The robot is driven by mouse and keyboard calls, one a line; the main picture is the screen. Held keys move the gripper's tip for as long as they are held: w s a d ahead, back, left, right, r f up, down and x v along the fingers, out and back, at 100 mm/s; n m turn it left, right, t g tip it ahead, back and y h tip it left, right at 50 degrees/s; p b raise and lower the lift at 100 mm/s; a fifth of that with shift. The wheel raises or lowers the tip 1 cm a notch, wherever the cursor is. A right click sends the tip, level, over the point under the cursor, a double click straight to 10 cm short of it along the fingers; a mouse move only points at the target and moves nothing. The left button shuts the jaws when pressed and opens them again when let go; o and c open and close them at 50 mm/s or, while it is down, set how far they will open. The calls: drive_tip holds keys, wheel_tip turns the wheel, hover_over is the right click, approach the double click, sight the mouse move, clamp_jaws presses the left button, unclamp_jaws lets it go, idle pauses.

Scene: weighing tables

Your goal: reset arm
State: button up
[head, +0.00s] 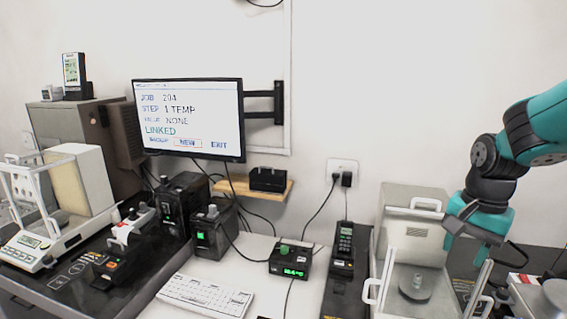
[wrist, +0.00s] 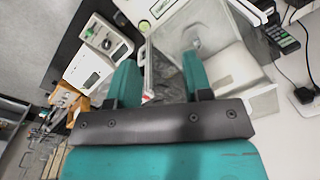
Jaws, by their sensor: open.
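My gripper (head: 468,250) hangs at the right of the head view, at the end of my teal and black arm. It is in the air in front of the right-hand balance (head: 414,197), a grey-white housing with clear panels and white handles. In the wrist view, the two teal fingers of my gripper (wrist: 160,75) stand apart with nothing held between them. Beyond them the wrist view shows the balance's clear panel and pan area. A small grey weight (head: 418,281) stands on the round pan in the head view.
A wall monitor (head: 188,118) reads "JOB 204, STEP 1 TEMP, LINKED". A white keyboard (head: 206,295), a small box with a green display (head: 290,262) and a handset (head: 344,243) lie mid-table. Another balance (head: 60,205) stands left. The wall space above the right-hand balance is clear.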

drive_tip(key=s+a+f+n+y+b, duration=0.1)
drive_tip(key=s+a+n+b, duration=0.3)
drive_tip(key=s+a+n, duration=0.4)
drive_tip(key=s+a+f+n+y+b, duration=0.2)
drive_tip(key=s+a+n+b, duration=0.2)
drive_tip(key=s+a+n, duration=0.4)
drive_tip(key=s+a, duration=0.2)
drive_tip(key=s, duration=0.2)
drive_tip(key=shift+s+a+n+y, duration=0.2)
drive_tip(key=shift+n+y, duration=0.1)
drive_tip(key=shift+n, duration=0.1)
drive_tip(key=shift+w, duration=0.1)
